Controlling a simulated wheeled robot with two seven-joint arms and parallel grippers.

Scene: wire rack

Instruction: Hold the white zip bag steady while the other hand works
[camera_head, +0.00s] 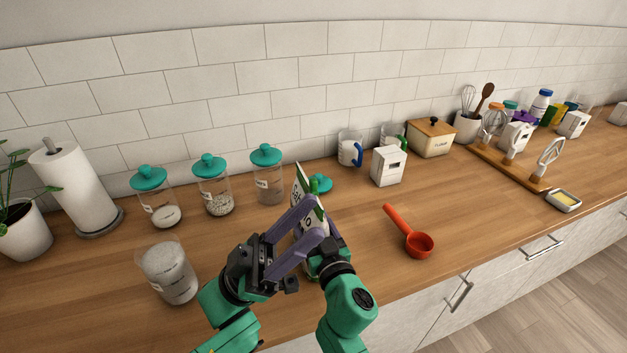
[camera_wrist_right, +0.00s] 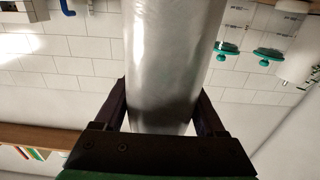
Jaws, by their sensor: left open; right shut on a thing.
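The white zip bag (camera_head: 301,188) with a green edge and dark lettering stands upright near the counter's front, largely hidden behind my grippers in the head view. My left gripper (camera_head: 314,216) is open, its two purple fingers reaching toward the bag; I cannot tell if they touch it. My right gripper (camera_head: 331,244), just right of the left one and partly covered, is shut on the bag. In the right wrist view, the bag's pale, shiny surface (camera_wrist_right: 165,60) fills the space between the right gripper's dark fingers (camera_wrist_right: 162,92).
A lidless jar of white contents (camera_head: 170,275) stands left of my arms. Several teal-lidded jars (camera_head: 214,190) line the back. A teal lid (camera_head: 321,183) lies behind the bag. A red scoop (camera_head: 416,243) lies to the right, with a white box (camera_head: 388,167) behind. Counter between scoop and board is clear.

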